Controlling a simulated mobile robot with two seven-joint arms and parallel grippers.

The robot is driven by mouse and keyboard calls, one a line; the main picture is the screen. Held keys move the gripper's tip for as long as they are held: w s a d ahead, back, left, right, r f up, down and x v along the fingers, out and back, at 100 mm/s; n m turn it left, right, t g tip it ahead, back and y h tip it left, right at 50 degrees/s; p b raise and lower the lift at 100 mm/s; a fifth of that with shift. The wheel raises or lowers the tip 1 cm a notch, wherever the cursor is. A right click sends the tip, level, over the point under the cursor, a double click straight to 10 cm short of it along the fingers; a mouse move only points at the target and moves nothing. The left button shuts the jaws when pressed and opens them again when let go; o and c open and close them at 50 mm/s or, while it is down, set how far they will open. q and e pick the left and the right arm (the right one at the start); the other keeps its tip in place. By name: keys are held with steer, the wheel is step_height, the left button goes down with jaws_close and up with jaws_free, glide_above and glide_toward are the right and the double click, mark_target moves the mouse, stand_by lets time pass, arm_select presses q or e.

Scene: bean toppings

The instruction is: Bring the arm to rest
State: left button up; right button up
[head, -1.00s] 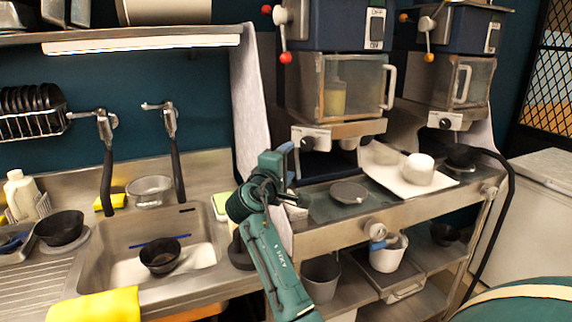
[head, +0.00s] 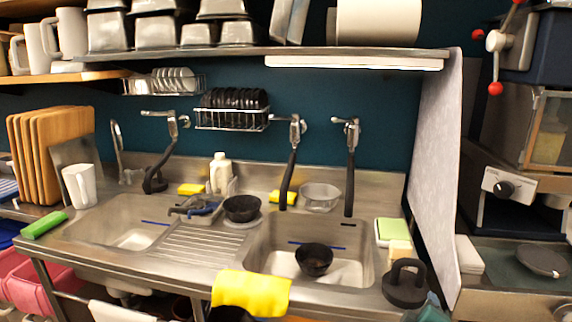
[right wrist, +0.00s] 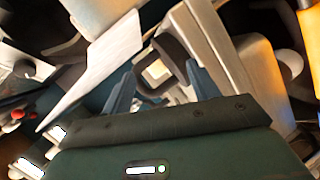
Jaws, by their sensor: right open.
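My right gripper (right wrist: 159,68) is open in the right wrist view, its two blue-grey fingers apart. Nothing is clearly held between them. A dark loop (right wrist: 178,48) with a pale patch inside shows beyond the fingertips; I cannot tell surely whether it is the handle of the black press (head: 405,287) seen in the head view. In the head view only a small teal piece of my arm shows at the bottom right edge, below that press; the gripper itself is hidden there. My left gripper is in neither view.
A steel sink (head: 345,240) holds a black bowl (head: 313,259). A yellow cloth (head: 250,292) hangs over the counter front. A pale upright partition (head: 432,170) separates the sink from the machine (head: 510,185) at right. Another black bowl (head: 242,208) sits behind the drainboard (head: 205,243).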

steer(key=s+a+f+m+g+y, duration=0.1)
steer(key=s+a+f+m+y, duration=0.1)
steer(key=s+a+f, duration=0.3)
steer(key=s+a+f+m+g+y, duration=0.1)
steer(key=s+a+f+y, duration=0.3)
steer(key=s, duration=0.7)
steer(key=s+a+f+m+y, duration=0.2)
steer(key=s+a+f+y, duration=0.1)
steer(key=s+a+f, duration=0.2)
steer(key=s+f, duration=0.2)
steer(key=s, duration=0.2)
steer(key=shift+a+m+g, duration=0.35)
steer(key=shift+m+g, duration=0.05)
